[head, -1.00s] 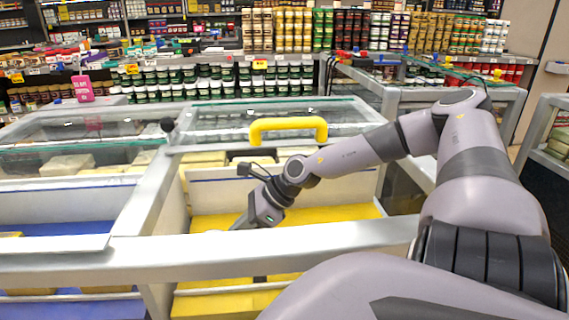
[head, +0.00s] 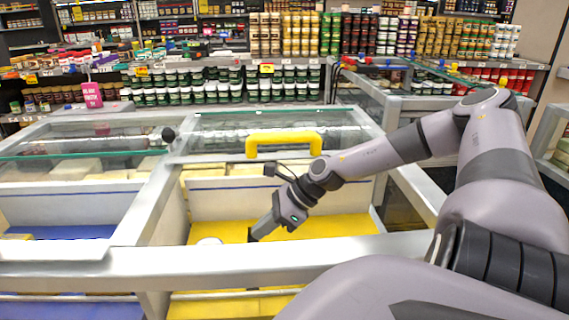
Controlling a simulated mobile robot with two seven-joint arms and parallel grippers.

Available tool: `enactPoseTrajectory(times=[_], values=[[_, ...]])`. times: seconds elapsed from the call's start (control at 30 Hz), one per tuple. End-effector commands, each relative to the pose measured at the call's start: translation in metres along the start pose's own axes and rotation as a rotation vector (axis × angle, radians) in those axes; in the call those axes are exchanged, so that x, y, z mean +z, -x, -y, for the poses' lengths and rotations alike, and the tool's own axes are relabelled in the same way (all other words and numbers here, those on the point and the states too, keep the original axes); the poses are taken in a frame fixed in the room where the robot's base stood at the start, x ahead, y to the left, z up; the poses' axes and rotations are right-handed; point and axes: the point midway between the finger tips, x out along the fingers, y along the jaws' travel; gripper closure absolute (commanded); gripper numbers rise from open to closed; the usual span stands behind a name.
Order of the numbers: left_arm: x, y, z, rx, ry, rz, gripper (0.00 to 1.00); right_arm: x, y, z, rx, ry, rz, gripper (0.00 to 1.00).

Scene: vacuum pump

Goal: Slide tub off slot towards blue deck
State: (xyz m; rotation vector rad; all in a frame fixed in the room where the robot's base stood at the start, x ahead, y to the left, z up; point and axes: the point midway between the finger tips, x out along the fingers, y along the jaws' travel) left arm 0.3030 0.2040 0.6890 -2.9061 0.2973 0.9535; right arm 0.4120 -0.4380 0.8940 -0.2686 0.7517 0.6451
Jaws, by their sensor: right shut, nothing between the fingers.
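A white round tub (head: 209,241) sits on the yellow deck (head: 340,227) inside the middle freezer bay. Its lower part is hidden by the front rail. The blue deck (head: 75,232) lies in the bay to the left, past a pale divider. My right gripper (head: 252,236) reaches down into the yellow bay and is shut and empty. Its tips are to the right of the tub, with a gap of yellow floor between them. I cannot make out a slot under the tub. My left gripper is not in view.
The grey front rail (head: 200,258) runs across below the gripper. A yellow handle (head: 284,137) on the glass lid stands above my forearm. The pale divider (head: 174,215) separates the yellow and blue bays. Yellow floor to the gripper's right is clear.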

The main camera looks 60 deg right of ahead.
Motion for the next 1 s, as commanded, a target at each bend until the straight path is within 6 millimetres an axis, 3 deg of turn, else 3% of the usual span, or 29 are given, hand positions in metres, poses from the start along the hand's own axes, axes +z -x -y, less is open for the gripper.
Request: enactPoseTrajectory(times=[0.13, 0.5, 1.0], values=[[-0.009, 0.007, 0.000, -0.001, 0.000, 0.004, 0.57, 0.003, 0.019, 0.001, -0.006, -0.001, 0.001, 1.00], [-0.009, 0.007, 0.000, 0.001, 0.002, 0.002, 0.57, 0.000, 0.055, 0.001, -0.003, 0.002, 0.000, 1.00], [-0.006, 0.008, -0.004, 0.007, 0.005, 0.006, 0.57, 0.004, 0.063, 0.002, -0.008, -0.005, 0.015, 1.00]])
